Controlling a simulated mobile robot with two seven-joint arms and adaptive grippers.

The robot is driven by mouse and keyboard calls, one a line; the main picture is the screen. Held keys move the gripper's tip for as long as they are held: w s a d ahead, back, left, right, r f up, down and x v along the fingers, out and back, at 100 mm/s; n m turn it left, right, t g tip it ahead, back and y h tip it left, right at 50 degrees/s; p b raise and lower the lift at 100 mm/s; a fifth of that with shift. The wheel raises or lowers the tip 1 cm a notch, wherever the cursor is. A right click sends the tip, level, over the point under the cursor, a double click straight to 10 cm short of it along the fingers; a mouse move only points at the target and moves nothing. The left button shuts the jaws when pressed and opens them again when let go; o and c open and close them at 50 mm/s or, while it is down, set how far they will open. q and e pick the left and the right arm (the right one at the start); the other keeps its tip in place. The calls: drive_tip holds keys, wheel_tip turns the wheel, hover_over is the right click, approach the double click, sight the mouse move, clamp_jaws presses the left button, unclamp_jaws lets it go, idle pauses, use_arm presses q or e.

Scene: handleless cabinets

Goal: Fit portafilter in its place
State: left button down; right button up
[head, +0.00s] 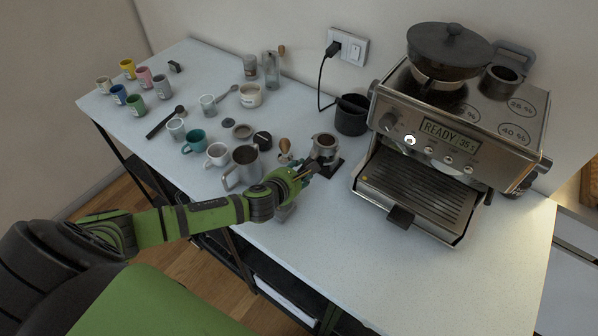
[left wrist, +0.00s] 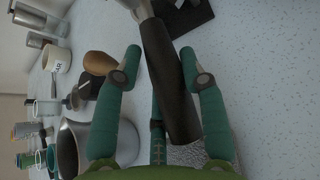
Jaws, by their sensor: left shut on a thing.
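The portafilter (head: 325,144) has a round metal basket and sits on a small black stand (head: 333,170) left of the espresso machine. My left gripper (head: 302,172) is at its handle, on the near-left side. In the left wrist view the dark handle (left wrist: 168,80) runs between the fingers of my left gripper (left wrist: 160,68), which is shut on it. The basket is mostly out of that view. The espresso machine (head: 468,142) stands at the right, its display reading READY. The place where a portafilter locks in is hidden under its front. My right gripper is not in view.
A metal pitcher (head: 243,168) stands just left of my left gripper, with several cups and tools beyond. A black container (head: 351,115) stands behind the portafilter. The machine's drip tray (head: 425,192) juts forward. The counter's near side (head: 330,235) is clear.

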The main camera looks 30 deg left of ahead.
use_arm(q)
drive_tip(key=shift+w+f+b, duration=0.1)
drive_tip(key=shift+f+b, duration=0.2)
drive_tip(key=shift+f, duration=0.4)
idle(0.7)
drive_tip(key=c, duration=0.6)
unclamp_jaws()
drive_tip(key=shift+c, duration=0.2)
drive_tip(key=shift+o, duration=0.9)
drive_tip(key=shift+s+f, duration=0.25)
drive_tip(key=o, duration=0.5)
drive_tip(key=shift+c, duration=0.2)
drive_tip(key=shift+p+v, duration=0.8)
drive_tip(key=shift+v, duration=3.7)
